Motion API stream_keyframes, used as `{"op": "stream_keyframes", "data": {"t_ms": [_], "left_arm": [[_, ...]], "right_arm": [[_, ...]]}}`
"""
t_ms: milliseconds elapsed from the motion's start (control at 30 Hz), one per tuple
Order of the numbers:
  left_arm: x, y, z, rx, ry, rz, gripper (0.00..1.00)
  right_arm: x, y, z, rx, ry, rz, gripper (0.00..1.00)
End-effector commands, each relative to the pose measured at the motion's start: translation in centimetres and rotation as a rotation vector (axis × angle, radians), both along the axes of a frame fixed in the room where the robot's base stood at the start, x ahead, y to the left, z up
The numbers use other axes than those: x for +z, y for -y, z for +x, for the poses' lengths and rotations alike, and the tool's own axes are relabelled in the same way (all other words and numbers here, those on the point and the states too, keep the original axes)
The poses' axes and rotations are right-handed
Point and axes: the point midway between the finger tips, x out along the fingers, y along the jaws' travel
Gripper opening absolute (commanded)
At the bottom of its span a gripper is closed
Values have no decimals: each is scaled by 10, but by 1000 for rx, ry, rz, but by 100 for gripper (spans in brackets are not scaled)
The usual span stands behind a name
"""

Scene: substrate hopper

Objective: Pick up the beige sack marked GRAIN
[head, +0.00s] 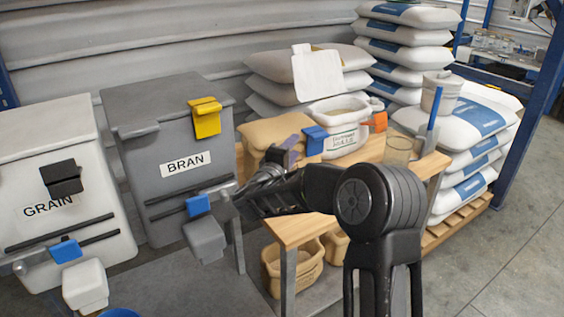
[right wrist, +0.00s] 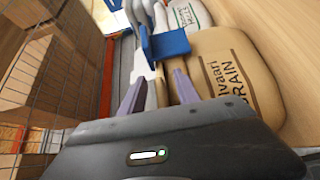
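The beige sack marked GRAIN (right wrist: 235,65) lies on the right in the right wrist view, its dark lettering readable. In the head view a beige sack (head: 268,131) sits on the wooden bench, partly hidden by my right gripper (head: 284,152). A blue clip (right wrist: 168,44) is at the sack's edge and also shows in the head view (head: 315,140). In the right wrist view my right gripper (right wrist: 160,78) has its two lilac fingers apart. They point toward the blue clip and are beside the sack; contact cannot be told. My left gripper is out of view.
A white open sack (head: 340,138) with a red clip (head: 376,121) stands behind. A glass beaker (head: 397,150) is near the bench's right end. The BRAN bin (head: 165,120) and GRAIN bin (head: 60,150) stand left. Stacked white sacks (head: 470,125) are at right.

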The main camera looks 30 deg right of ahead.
Motion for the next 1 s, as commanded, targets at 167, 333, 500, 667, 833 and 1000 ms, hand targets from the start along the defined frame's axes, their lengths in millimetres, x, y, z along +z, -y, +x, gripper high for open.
{"op": "stream_keyframes", "data": {"t_ms": [167,333,500,667,833,1000], "left_arm": [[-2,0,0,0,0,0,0],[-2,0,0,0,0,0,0],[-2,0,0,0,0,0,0],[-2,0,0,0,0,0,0],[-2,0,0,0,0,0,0],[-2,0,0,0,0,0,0]], "right_arm": [[1,10,6,1,1,-1,38],[1,9,6,1,1,-1,38],[1,9,6,1,1,-1,38],[1,9,6,1,1,-1,38],[1,9,6,1,1,-1,28],[1,9,6,1,1,-1,14]]}}
